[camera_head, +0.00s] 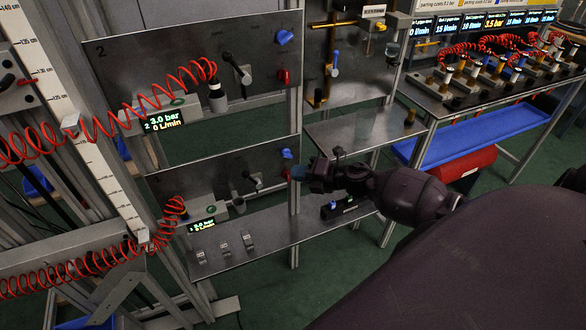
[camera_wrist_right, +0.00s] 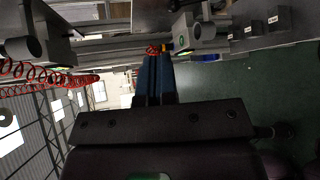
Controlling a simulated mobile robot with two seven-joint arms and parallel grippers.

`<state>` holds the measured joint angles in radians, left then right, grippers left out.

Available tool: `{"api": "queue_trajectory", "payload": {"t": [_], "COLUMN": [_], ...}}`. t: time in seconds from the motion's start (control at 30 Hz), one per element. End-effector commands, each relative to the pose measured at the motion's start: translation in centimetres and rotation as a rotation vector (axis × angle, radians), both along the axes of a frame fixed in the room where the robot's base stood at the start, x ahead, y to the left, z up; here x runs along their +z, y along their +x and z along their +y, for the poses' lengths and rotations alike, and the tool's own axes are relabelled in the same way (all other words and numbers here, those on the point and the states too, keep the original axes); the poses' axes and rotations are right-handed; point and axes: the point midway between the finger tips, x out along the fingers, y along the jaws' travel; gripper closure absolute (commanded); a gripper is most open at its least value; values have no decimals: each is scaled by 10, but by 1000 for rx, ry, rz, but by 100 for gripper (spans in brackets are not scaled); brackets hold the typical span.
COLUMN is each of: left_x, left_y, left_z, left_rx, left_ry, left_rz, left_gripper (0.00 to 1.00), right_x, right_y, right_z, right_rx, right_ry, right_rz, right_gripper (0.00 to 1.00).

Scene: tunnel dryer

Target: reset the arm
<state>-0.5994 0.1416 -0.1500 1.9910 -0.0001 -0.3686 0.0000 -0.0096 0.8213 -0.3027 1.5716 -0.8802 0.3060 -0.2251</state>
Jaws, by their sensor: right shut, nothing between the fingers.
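My right gripper (camera_head: 300,173) is held in front of the right end of the lower grey panel, above the metal shelf. Its blue fingers (camera_wrist_right: 153,78) point away from me in the right wrist view, pressed together with nothing between them. My dark right arm (camera_head: 410,195) reaches in from the lower right. Whether the fingertips touch the panel's edge or a knob there cannot be told. My left gripper is not in view.
The lower panel (camera_head: 190,190) carries a lever, a blue knob (camera_head: 287,154) and a display (camera_head: 203,225). The upper panel (camera_head: 130,65) is similar. Red coiled hoses (camera_head: 90,140) hang at left. Small blocks stand on the shelf (camera_head: 270,232). A blue tray (camera_head: 450,152) lies right.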

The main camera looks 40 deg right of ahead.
Motion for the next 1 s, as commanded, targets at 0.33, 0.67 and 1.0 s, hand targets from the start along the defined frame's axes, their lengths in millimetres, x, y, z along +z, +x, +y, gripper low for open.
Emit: {"api": "queue_trajectory", "payload": {"t": [0.33, 0.67, 1.0], "left_x": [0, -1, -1], "left_y": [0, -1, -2], "left_z": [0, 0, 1], "left_rx": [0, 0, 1], "left_ry": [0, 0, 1], "left_rz": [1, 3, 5], "left_gripper": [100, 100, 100], "right_x": [0, 28, -26], "right_y": [2, 13, -68], "right_z": [-2, 6, 62], "right_rx": [-20, -309, -702], "right_ry": [13, 411, 1094], "right_rz": [6, 57, 378], "right_gripper": [100, 100, 100]}}
